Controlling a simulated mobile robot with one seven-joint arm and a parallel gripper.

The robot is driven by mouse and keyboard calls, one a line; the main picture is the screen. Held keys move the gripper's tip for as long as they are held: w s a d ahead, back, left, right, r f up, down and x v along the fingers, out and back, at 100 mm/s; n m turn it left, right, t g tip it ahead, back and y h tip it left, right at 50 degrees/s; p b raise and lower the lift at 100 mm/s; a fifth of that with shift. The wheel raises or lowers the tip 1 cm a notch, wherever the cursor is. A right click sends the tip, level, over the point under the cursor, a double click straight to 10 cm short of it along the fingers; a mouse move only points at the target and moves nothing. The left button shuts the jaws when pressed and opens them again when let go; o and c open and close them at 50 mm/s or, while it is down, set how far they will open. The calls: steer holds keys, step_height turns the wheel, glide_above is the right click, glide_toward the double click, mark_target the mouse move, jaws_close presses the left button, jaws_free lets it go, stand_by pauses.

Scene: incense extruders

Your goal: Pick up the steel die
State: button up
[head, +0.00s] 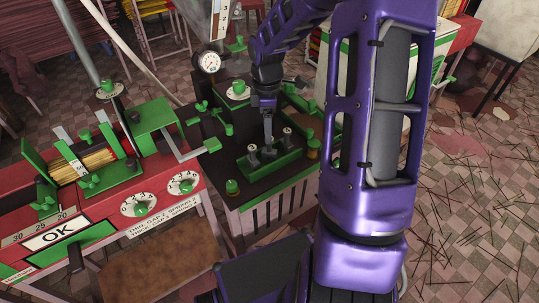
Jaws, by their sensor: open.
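A green block (276,168) sits on the dark top of the middle bench. Small steel pieces with pale, dark-centred tops stand in it. One steel piece (253,158) is at its left and another (287,141) at its right. A third grey shape stands between them, below my gripper. I cannot tell for sure which piece is the steel die. My gripper (268,138) points down over the middle of the block, with its jaws open. Its fingertips are small here, and whether they touch or surround the middle piece is unclear.
A round gauge (208,62) stands behind the bench. Green clamps (204,108) and a green knob (232,187) surround the block. A red machine (150,190) with dials and an OK sign is at left. My purple arm covers the bench's right side. Tiled floor lies right.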

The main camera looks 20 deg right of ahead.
mark_target(269, 150)
steer(key=f, duration=0.2)
steer(key=f+b, duration=0.1)
steer(key=f, duration=0.4)
steer(key=shift+s+f+b, duration=0.25)
steer(key=shift+b, duration=0.05)
jaws_close()
steer(key=shift+r, duration=0.1)
stand_by(1.1)
